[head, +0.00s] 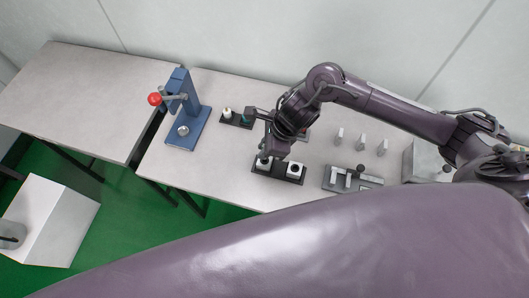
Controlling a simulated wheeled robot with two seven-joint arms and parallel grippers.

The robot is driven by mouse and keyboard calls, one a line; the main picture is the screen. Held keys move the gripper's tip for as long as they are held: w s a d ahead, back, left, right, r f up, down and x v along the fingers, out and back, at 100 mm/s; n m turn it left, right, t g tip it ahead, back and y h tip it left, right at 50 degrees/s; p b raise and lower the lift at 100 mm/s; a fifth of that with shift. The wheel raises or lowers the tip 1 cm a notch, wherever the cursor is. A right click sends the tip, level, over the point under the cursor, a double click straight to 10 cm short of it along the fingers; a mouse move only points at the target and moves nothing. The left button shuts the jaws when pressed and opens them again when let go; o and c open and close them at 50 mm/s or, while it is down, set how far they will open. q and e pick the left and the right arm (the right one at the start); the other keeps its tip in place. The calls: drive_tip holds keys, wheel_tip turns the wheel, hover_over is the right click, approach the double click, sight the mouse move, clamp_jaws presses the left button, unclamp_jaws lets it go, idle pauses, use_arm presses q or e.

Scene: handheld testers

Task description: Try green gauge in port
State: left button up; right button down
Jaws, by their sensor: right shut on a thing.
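A pale peg (227,113) stands at the holder's left end. A dark block with white square fittings (278,172), possibly holding the port, lies nearer me, partly hidden by my right wrist. My left gripper is out of view.
A blue press with a red knob (183,111) stands to the left. A grey fixture (352,180) and several pale upright pieces (361,141) are to the right. A grey box (424,160) stands farther right. The left table (85,95) is bare.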

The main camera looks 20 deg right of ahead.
drive_tip(key=shift+r+p, duration=0.9)
drive_tip(key=shift+r, duration=0.85)
